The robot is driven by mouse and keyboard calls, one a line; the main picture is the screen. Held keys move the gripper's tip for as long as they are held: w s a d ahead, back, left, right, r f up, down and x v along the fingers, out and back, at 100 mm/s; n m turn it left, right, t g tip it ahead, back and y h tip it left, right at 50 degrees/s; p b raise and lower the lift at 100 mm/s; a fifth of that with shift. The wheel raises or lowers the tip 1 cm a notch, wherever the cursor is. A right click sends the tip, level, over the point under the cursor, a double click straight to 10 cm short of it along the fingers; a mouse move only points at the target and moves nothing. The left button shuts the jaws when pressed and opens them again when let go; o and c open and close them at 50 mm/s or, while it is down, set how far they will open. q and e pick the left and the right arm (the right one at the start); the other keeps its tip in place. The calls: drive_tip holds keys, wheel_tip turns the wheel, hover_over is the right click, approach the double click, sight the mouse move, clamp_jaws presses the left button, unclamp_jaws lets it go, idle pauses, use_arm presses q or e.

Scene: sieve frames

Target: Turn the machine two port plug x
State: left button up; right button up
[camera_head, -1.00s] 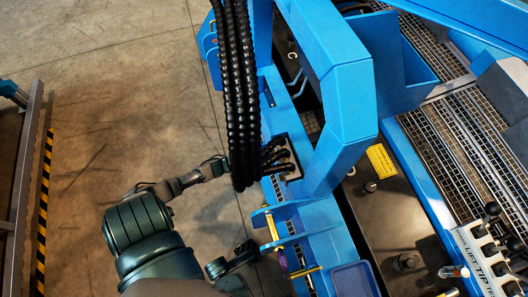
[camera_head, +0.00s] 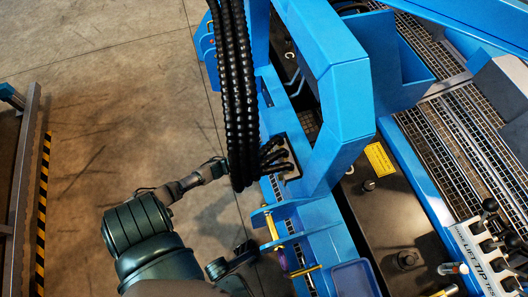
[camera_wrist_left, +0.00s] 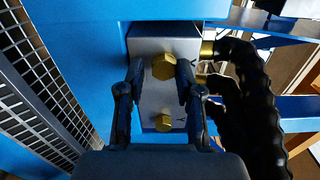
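In the left wrist view a grey metal block (camera_wrist_left: 150,100) is fixed to a blue face and bears two brass hex plugs. My left gripper (camera_wrist_left: 160,72) is open, with one finger on each side of the upper plug. The right finger is close to it; contact is unclear. In the head view my left gripper (camera_head: 216,167) is partly hidden behind black hoses. My right gripper is not in view.
Thick black hoses (camera_head: 232,95) hang beside the block and crowd its right side in the wrist view (camera_wrist_left: 250,90). The blue machine frame (camera_head: 335,75) stands to the right. A lever panel (camera_head: 490,255) is at the lower right. Open concrete floor (camera_head: 110,100) lies left.

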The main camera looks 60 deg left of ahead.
use_arm(q)
drive_tip(key=shift+o, duration=0.8)
drive_tip(key=shift+f, duration=0.1)
drive_tip(key=v, duration=1.2)
